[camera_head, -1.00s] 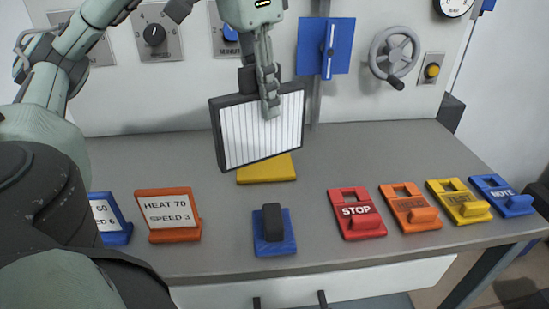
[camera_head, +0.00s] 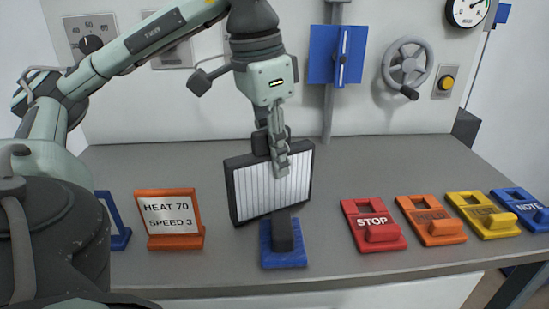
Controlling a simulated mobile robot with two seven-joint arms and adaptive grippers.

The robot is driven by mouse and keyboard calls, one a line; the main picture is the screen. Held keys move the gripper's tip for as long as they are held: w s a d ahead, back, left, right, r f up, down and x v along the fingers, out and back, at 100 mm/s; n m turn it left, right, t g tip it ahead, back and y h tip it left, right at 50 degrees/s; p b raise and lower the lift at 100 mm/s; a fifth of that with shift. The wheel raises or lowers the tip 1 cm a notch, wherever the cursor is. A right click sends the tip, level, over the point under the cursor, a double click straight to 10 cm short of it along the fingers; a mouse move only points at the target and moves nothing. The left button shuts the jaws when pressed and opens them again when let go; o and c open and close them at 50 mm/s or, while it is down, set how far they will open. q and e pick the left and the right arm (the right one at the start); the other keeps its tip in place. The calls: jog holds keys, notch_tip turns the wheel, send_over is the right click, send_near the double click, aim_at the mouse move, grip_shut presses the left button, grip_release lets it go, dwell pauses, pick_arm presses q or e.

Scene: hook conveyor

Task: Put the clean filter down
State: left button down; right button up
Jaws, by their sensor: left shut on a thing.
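The clean filter (camera_head: 262,188) is a white pleated panel in a black frame with a dark tab on top. My left gripper (camera_head: 278,163) points down and is shut on the filter at its top. The filter is upright, slightly tilted, over the middle of the grey table (camera_head: 370,165). Its lower edge is partly hidden behind the dark block of a blue stand (camera_head: 284,259). I cannot tell whether the filter touches the table. The yellow pad seen earlier is hidden behind it. My right gripper is not in view.
An orange sign (camera_head: 168,222) reading HEAT 70 SPEED 3 stands left of the filter. A red STOP holder (camera_head: 374,226) and orange (camera_head: 430,221), yellow (camera_head: 484,215) and blue NOTE (camera_head: 522,208) holders lie right.

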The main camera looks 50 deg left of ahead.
pick_arm(q)
jog(key=shift+f, duration=0.1)
jog(key=shift+f, duration=0.1)
jog(key=c, duration=1.4)
grip_release()
jog(key=shift+o, duration=0.2)
